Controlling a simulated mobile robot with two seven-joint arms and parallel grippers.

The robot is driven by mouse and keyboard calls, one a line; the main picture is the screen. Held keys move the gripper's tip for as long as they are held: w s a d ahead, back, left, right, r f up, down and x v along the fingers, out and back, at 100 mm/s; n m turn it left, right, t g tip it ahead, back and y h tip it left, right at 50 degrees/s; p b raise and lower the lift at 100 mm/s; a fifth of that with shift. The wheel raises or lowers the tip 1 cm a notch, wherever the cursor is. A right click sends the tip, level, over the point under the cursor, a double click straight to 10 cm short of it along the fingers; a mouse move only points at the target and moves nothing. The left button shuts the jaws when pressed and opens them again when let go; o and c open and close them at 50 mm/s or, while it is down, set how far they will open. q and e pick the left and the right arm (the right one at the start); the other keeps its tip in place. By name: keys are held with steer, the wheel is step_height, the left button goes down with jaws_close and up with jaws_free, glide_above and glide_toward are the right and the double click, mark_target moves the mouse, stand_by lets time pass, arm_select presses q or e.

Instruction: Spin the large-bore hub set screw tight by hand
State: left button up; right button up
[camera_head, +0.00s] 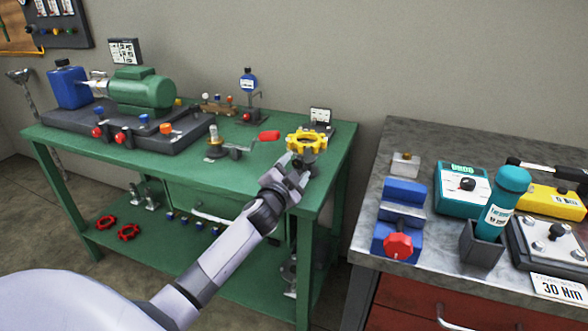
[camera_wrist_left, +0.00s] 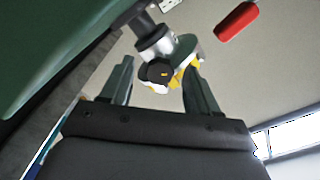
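The yellow gear-shaped hub (camera_head: 306,141) stands near the right end of the green table. My left gripper (camera_head: 297,163) is just in front of and below it. In the left wrist view the yellow hub (camera_wrist_left: 194,66) is partly hidden behind a finger. A dark round screw end (camera_wrist_left: 157,73), likely the set screw, shows between the fingertips, with a silver cylinder (camera_wrist_left: 154,42) behind it. The left gripper (camera_wrist_left: 160,64) is open, its fingers apart on either side of the dark end. I cannot tell whether they touch it. My right gripper is not in view.
A red-handled crank (camera_head: 269,136) lies left of the hub on the green table (camera_head: 190,165). A green motor (camera_head: 141,90) stands at the back left. The grey bench (camera_head: 425,145) at right holds a blue vise (camera_head: 404,193) and a teal bottle (camera_head: 505,200).

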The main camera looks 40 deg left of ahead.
arm_select(q)
steer(key=v, duration=0.7)
stand_by(0.3)
steer(key=shift+s, duration=0.1)
stand_by(0.3)
steer(key=s+d+f+n+g+h+p, duration=0.1)
steer(key=s+d+f+g+h+p, duration=0.1)
steer(key=s+d+f, duration=0.3)
steer(key=s+d+f+n+g+h+p, duration=0.1)
steer(key=s+d+f, duration=0.4)
steer(key=s, duration=0.7)
steer(key=s+d+f+n+g+h+p, duration=0.2)
steer(key=s+d+f+g+h+p, duration=0.1)
steer(key=s+d, duration=0.4)
step_height(320, 180, down, 2)
steer(key=shift+s+d+f+g+h+p, duration=0.25)
steer(key=shift+s+g+p, duration=0.3)
steer(key=shift+s, duration=0.35)
steer(key=c, duration=0.3)
steer(key=shift+a, duration=0.15)
